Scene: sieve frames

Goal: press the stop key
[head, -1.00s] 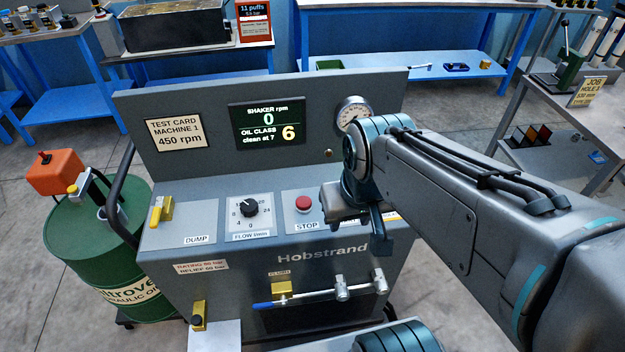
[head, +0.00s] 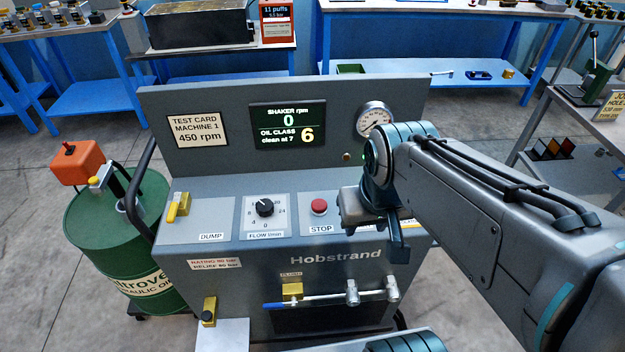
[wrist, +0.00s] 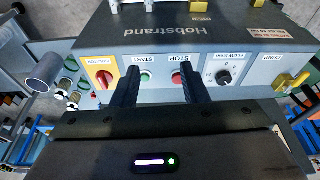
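The stop key is a red round button (head: 319,206) on a white plate labelled STOP, on the sloping panel of the grey machine (head: 240,265). The wrist view shows the panel upside down, with the red stop key (wrist: 178,79) close beside the tip of the right-hand finger, partly hidden by it. My gripper (wrist: 160,75) is open, its two dark fingers apart with nothing between them. The green start key (wrist: 146,77) shows beside the left-hand finger. In the head view my gripper (head: 365,210) is just right of the stop key; I cannot tell whether it touches the panel.
The flow knob (head: 265,208) and yellow dump lever (head: 178,207) are left of the stop key. A red isolator switch (wrist: 103,79) sits beyond start. The display (head: 288,128) reads shaker 0 rpm, oil class 6. A green drum (head: 120,240) stands at left.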

